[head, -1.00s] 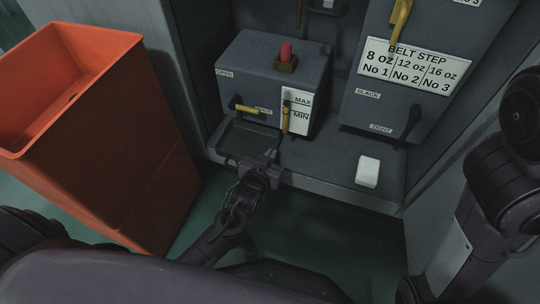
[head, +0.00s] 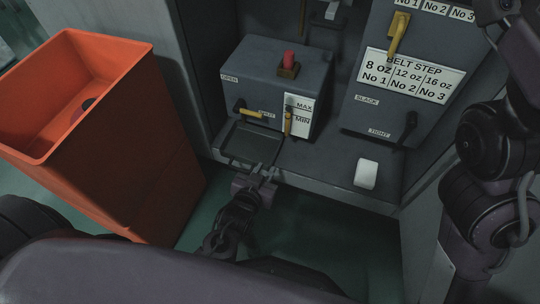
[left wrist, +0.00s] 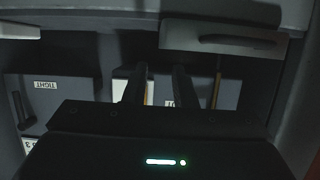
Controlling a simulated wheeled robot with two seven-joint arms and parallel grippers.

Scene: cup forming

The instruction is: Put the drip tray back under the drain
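The drip tray (head: 247,143) is a dark, shallow, flat tray. It lies on the shelf at the foot of the oil box, below the drain valve with the yellow lever (head: 250,113). In the left wrist view, which is upside down, the tray's front (left wrist: 225,40) shows at the upper right. My left gripper (head: 260,170) is just in front of the tray's near edge at the shelf's front. Its two fingers stand apart with nothing between them, as the left wrist view also shows (left wrist: 158,84). My right gripper is out of view.
A tall orange bin (head: 150,150) stands close on the left. A white block (head: 366,173) lies on the shelf at right. The grey oil box (head: 270,80) with a red cap and the belt step box (head: 400,115) rise behind. Green floor lies below the shelf.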

